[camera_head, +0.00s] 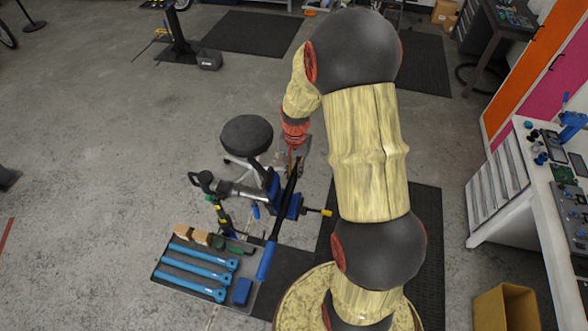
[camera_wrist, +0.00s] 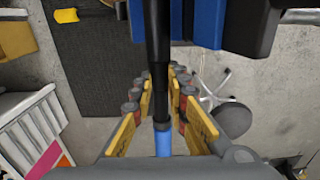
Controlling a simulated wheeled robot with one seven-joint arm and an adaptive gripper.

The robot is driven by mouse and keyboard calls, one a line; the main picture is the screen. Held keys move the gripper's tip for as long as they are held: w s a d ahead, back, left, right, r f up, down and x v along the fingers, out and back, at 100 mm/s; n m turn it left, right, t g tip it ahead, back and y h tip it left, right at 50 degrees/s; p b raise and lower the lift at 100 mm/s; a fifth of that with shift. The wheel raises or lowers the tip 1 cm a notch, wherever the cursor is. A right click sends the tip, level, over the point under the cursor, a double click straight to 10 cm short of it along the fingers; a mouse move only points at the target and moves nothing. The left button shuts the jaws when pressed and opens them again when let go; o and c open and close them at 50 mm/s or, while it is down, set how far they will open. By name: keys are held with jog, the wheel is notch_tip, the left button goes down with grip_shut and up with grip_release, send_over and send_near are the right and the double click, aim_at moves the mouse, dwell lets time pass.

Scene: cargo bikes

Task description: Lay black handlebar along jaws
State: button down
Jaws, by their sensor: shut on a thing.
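The black handlebar (camera_head: 281,213) is a long, slim bar with a blue grip (camera_head: 266,261) at its near end. My gripper (camera_head: 293,166) is shut on it near its far end, beyond the vise. In the wrist view the bar (camera_wrist: 157,35) runs between my fingers (camera_wrist: 160,90), with a blue section at the bottom. The vise has blue jaws (camera_head: 291,205), which also show at the top of the wrist view (camera_wrist: 197,22). The bar passes over or beside the jaws; I cannot tell whether it touches them.
A round black stool (camera_head: 246,135) stands behind the vise. A tray (camera_head: 157,275) holds blue-handled tools, wooden blocks and a blue block. The vise's yellow-tipped handle (camera_head: 327,212) sticks out right. A workbench (camera_head: 531,200) stands at right. The floor at left is mostly clear.

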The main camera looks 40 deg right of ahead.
jog(key=shift+d+f+b, duration=0.1)
jog(key=shift+f+b, duration=1.05)
jog(key=shift+f, duration=0.8)
jog(key=c, duration=1.7)
grip_release()
jog(key=shift+o, duration=0.2)
notch_tip(320, 180, up, 12)
